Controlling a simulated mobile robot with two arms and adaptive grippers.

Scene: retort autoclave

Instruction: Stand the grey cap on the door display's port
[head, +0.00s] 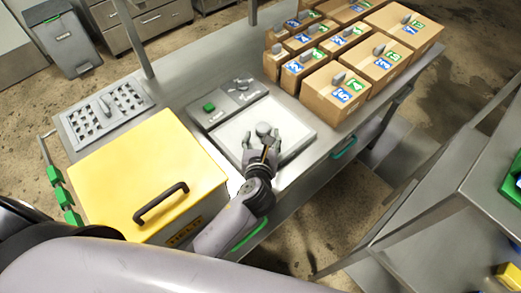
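A small grey rounded piece (263,129), which looks like a cap, is on or just above a pale white panel (298,128) set in the steel bench. My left gripper (262,139) is over this panel, its fingers spread, with the grey piece just beyond and between the fingertips. I cannot tell whether they touch it. A grey control unit (225,101) with a green button (209,107) and small grey knob-like parts sits behind the panel. I cannot tell which part is the door display's port. My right gripper is not in view.
A yellow box with a dark handle (161,202) stands left of my forearm. A perforated tray (84,122) holding a grey piece (105,105) lies behind it. Several cardboard boxes (326,104) with grey pieces on top fill the bench's right. A metal post (134,38) rises at the back.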

